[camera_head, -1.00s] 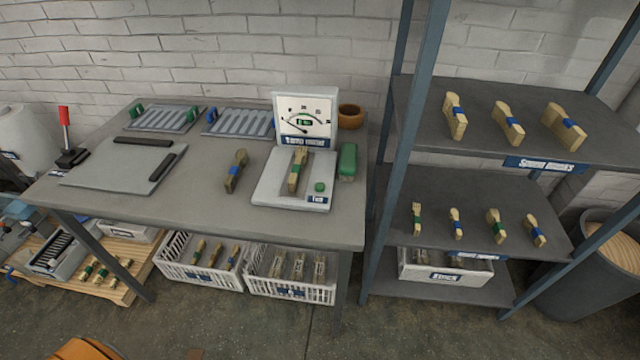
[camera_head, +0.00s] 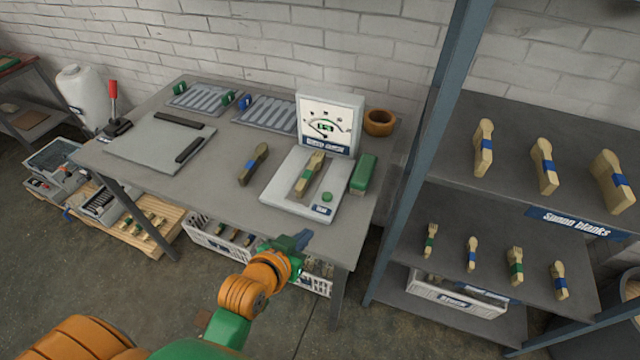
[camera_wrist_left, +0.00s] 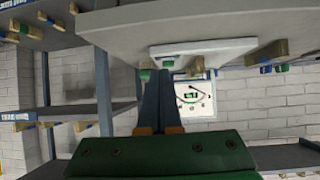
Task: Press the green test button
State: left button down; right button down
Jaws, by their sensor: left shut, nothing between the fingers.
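The green test button (camera_head: 327,197) sits at the front right of the pale moisture-tester plate (camera_head: 285,196), on the grey workbench. A dial meter (camera_head: 328,122) stands upright behind the plate. A wooden fork with a green band (camera_head: 309,174) lies on the plate. My left gripper (camera_head: 304,236) is shut and empty near the bench's front edge, nearer to me than the button and apart from it. My right gripper is not in view.
A green block (camera_head: 363,174) lies right of the plate, and a brown cup (camera_head: 380,122) stands behind it. A blue-banded wooden piece (camera_head: 254,164) lies left of the plate. A shelf post (camera_head: 425,150) rises at the right. White baskets (camera_head: 205,235) stand under the bench.

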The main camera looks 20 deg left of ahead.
pick_arm(q)
jog(key=w+r+t, duration=0.3)
jog(key=w+r, duration=0.1)
jog(key=b, duration=0.1)
send_over(323, 205)
notch_tip(323, 205, down, 3)
jog(key=shift+w+r+n, duration=0.1)
jog(key=shift+r+n, duration=0.1)
jog(key=shift+n, duration=0.2)
notch_tip(323, 205, down, 3)
jog(key=shift+w+r+b, duration=0.1)
jog(key=shift+b, duration=0.2)
jog(key=shift+f+y, duration=0.3)
jog(key=shift+f, duration=0.25)
